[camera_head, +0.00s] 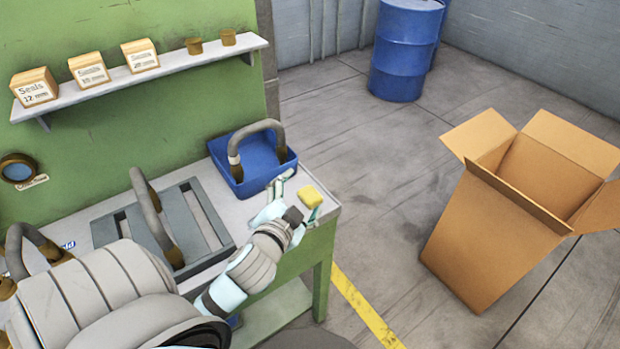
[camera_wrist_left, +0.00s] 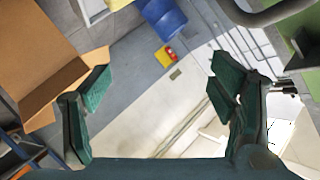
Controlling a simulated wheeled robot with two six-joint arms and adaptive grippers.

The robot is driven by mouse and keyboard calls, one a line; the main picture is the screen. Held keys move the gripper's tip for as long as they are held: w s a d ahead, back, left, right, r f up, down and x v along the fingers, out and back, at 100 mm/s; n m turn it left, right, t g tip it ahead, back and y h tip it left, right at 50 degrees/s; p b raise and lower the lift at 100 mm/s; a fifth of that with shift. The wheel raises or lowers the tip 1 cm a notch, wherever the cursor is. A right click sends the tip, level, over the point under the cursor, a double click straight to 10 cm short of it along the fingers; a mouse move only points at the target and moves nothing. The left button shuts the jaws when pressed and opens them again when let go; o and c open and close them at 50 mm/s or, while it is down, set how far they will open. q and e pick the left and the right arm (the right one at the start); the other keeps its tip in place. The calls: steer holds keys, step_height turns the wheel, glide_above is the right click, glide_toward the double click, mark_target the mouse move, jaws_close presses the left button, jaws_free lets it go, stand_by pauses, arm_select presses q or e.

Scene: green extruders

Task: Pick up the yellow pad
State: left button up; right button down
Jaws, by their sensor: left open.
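The yellow pad (camera_head: 310,196) is a small block lying at the right end of the grey worktop (camera_head: 327,206), near its corner. I cannot make out the pad in that view. My right gripper is not in view.
A blue tray (camera_head: 284,172) with a curved hose stands behind the gripper. A grey slotted fixture (camera_head: 205,217) with another hose lies to the left. An open cardboard box (camera_head: 490,235) and blue barrel (camera_head: 403,55) stand on the floor. A shelf (camera_head: 190,58) holds small boxes.

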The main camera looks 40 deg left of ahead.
arm_select(q)
steer(key=w+d+r+m+t+h, duration=0.2)
steer(key=w+r+m+t, duration=0.15)
steer(key=r, duration=0.35)
steer(key=w+d+r+m+t+h, duration=0.25)
steer(key=r+m+t, duration=0.2)
steer(key=r, duration=0.25)
steer(key=d+r+m+h, duration=0.5)
steer(key=m+h, duration=0.4)
steer(key=m, duration=0.1)
steer(key=m+g+y, duration=0.7)
steer(key=m+g, duration=1)
steer(key=g, duration=0.1)
glide_toward(309, 194)
steer(key=b+x, duration=0.3)
steer(key=b, duration=0.3)
steer(key=shift+s+d+f, duration=0.1)
steer(key=shift+d+f, duration=0.15)
steer(key=shift+w+f+b, duration=0.25)
steer(key=shift+f+b, duration=0.05)
steer(key=shift+b, duration=0.05)
steer(key=b+x, duration=0.4)
steer(key=x, duration=0.1)
steer(key=shift+w+a, duration=0.1)
steer(key=shift+a, duration=0.1)
steer(key=shift+w+r, duration=0.1)
steer(key=shift+r, duration=0.1)
steer(key=c, duration=1.1)
